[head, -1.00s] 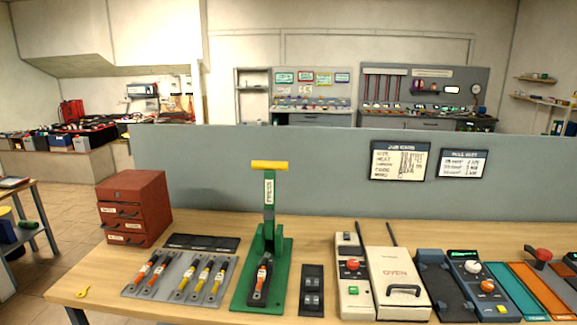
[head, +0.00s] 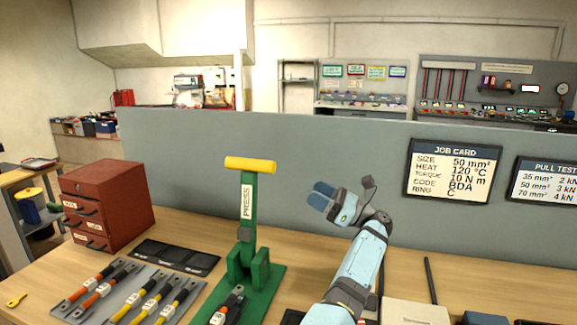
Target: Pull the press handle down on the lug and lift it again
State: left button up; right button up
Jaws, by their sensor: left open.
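The green press (head: 262,282) stands on the bench with its lever upright, marked PRESS. Its yellow handle (head: 250,165) is a crossbar at the lever's top. A dark lug piece with an orange-red part (head: 228,303) lies at the front of the press base, partly cut off by the lower frame edge. My left gripper (head: 320,195) is open and empty, to the right of the lever and lower in the picture than the handle. Its blue fingers point left towards the lever and appear apart from it. My right gripper is not in view.
A red drawer cabinet (head: 108,205) and a dark tray (head: 177,256) stand left of the press. A grey rack (head: 100,312) holds several orange and yellow cables. A grey panel (head: 200,165) rises behind, bearing a job card (head: 454,172). Bench space behind the press is clear.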

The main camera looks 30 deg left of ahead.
aim_at(272, 168)
pick_arm(q)
jog(key=shift+n, duration=0.4)
jog(key=p+x, duration=0.2)
jog(key=x, duration=0.4)
jog(key=p+x, duration=0.1)
jog(key=x, duration=0.5)
jog(key=shift+s+r+p, duration=0.25)
jog(key=shift+p, duration=0.1)
jog(key=shift+x, duration=0.75)
jog(key=shift+f, duration=0.1)
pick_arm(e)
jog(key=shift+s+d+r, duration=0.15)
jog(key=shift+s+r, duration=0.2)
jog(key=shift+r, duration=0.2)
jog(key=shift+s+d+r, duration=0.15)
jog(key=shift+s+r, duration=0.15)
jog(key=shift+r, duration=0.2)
pick_arm(q)
grip_shut()
